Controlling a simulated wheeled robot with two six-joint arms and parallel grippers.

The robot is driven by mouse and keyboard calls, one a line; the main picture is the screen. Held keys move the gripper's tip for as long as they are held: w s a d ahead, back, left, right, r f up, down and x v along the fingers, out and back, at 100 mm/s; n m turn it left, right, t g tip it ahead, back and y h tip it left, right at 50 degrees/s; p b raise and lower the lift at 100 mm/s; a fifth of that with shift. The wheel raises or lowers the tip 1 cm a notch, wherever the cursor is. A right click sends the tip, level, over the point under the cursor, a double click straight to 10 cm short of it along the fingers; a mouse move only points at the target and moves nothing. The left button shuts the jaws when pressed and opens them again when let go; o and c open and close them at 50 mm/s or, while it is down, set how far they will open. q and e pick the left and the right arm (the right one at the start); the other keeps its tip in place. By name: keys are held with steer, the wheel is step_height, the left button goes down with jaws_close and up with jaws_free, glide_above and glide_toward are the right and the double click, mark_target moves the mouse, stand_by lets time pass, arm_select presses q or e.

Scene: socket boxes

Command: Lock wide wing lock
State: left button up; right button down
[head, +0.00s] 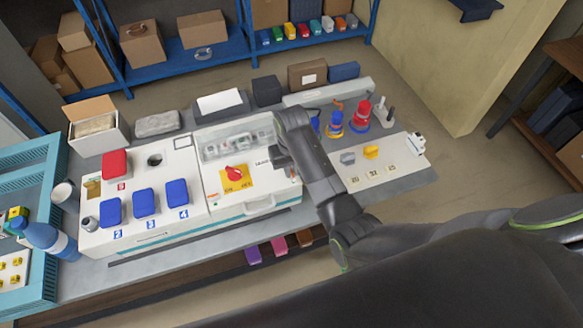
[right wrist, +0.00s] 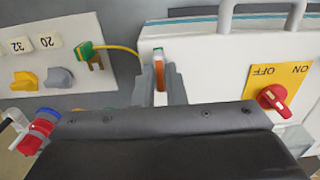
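No part is labelled as a wide wing lock. A yellow wing-shaped knob (head: 371,151) and a grey wing-shaped knob (head: 347,157) stand on the white panel at the right. In the right wrist view, the yellow knob (right wrist: 24,80) and grey knob (right wrist: 59,77) are at the left. A red rotary switch (head: 234,173) sits on a yellow ON/OFF plate. My right gripper (right wrist: 159,80) is at the white box's side edge, its fingers apart on either side of a narrow orange and green piece (right wrist: 158,72). Whether they touch it is unclear. My left gripper is out of view.
The white box (head: 235,215) has a front handle and a clear-windowed compartment. A green piece (right wrist: 90,54) on a yellow cable is near the right gripper. Red and blue plugs (head: 361,113) stand behind the panel. Blue-lidded sockets (head: 146,203) are at the left.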

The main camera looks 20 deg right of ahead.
stand_by(0.3)
steer(key=shift+m, duration=0.3)
steer(key=m, duration=0.3)
steer(key=shift+m, duration=0.3)
steer(key=m, duration=0.4)
steer(key=shift+m, duration=0.3)
steer(key=m, duration=0.4)
steer(key=shift+w, duration=0.1)
steer(key=m, duration=0.5)
steer(key=c, duration=1.5)
jaws_free()
